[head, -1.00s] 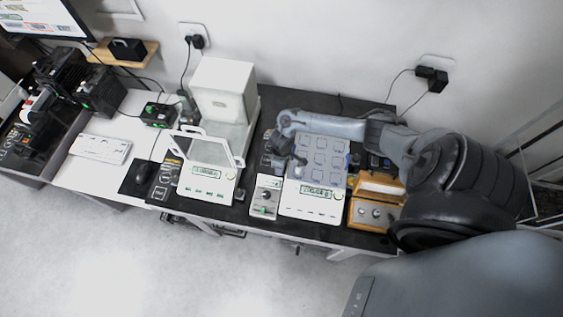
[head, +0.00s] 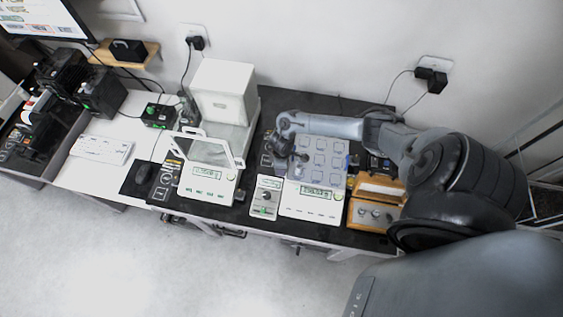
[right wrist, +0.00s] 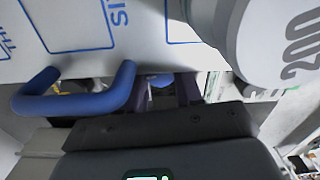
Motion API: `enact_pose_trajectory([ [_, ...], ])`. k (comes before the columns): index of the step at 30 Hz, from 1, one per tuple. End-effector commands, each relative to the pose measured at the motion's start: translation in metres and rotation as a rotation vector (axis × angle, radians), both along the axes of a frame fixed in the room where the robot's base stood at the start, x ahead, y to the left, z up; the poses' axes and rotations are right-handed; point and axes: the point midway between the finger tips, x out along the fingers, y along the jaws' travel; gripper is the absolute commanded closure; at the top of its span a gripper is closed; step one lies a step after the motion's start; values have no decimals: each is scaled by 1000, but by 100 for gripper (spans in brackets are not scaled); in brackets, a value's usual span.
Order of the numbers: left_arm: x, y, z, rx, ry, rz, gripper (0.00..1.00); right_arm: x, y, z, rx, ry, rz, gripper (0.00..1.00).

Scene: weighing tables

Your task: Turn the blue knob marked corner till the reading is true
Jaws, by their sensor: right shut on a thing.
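The balance with the white weighing plate (head: 337,151) marked with blue squares stands on the dark table. Its display (head: 316,190) is lit, but the digits are too small to read surely. My right gripper (head: 299,160) is low at the plate's left side. In the right wrist view its fingers (right wrist: 165,92) point under the plate's edge, shut on a small blue knob (right wrist: 161,80), which is mostly hidden. Any mark on the knob cannot be read. A grey cylinder weight (right wrist: 285,45) marked 200 stands on the plate. My left gripper is not in view.
A blue handle (right wrist: 85,103) sticks out from the plate edge beside the fingers. Another balance with a raised clear frame (head: 207,150) stands further left.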

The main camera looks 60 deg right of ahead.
Motion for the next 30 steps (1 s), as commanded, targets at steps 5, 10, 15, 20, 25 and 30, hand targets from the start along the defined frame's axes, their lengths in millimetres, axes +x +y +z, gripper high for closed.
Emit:
enact_pose_trajectory([
  [5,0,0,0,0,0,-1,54,0,0,0,0,1,13,95],
  [10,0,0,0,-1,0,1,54,0,0,0,0,0,12,57],
  [15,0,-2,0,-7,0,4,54,0,0,0,0,0,11,54],
  [20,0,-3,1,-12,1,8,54,0,0,1,0,0,11,54],
  [25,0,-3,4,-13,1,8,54,0,-1,14,0,-1,11,54],
  [30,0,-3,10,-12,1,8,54,0,-1,40,-1,-1,13,54],
])
